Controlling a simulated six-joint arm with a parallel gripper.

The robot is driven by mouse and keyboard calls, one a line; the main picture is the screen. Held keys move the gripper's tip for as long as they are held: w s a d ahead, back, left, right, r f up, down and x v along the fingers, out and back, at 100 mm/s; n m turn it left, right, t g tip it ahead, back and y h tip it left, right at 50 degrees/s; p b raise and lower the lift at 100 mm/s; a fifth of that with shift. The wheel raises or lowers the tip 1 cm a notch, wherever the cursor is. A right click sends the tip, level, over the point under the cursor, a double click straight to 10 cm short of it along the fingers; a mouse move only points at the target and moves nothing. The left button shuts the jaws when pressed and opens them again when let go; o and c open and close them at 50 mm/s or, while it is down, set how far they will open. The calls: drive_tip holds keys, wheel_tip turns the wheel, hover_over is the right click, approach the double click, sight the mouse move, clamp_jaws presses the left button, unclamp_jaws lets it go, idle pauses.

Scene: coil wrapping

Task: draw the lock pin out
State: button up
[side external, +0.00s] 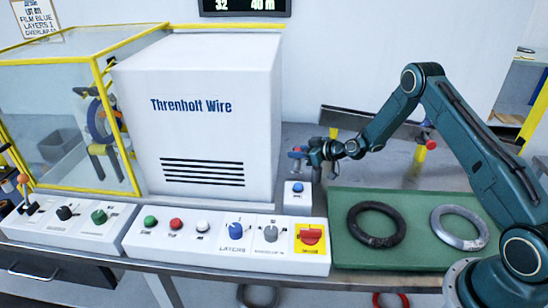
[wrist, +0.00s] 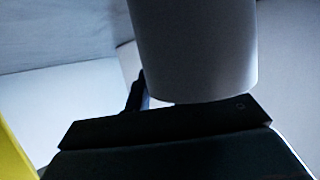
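My gripper (side external: 308,152) is at the end of the outstretched arm, just right of the white machine housing and above a small white box with a blue knob (side external: 297,188). Small red and blue parts show at its tips, too small to tell whether it holds them. I cannot pick out the lock pin for certain. A yellow post with a red knob (side external: 430,137) stands behind the arm on the right. In the wrist view a grey cylinder (wrist: 195,45) fills the upper middle, close above a dark flat part; the fingertips are not clear there.
The white housing (side external: 200,120) stands left of my gripper, with a yellow-framed clear guard (side external: 118,120) beyond it. A control panel (side external: 225,245) runs along the front. A green mat (side external: 345,255) carries a black ring (side external: 376,240) and a grey ring (side external: 480,241).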

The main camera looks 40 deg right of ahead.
sight(298, 149)
drive_tip(key=shift+o, duration=1.4)
clamp_jaws()
drive_tip(key=shift+r, duration=0.35)
drive_tip(key=shift+r, duration=0.4)
drive_tip(key=shift+r, duration=0.35)
drive_tip(key=shift+r, duration=0.35)
drive_tip(key=shift+r, duration=0.35)
drive_tip(key=shift+r, duration=0.8)
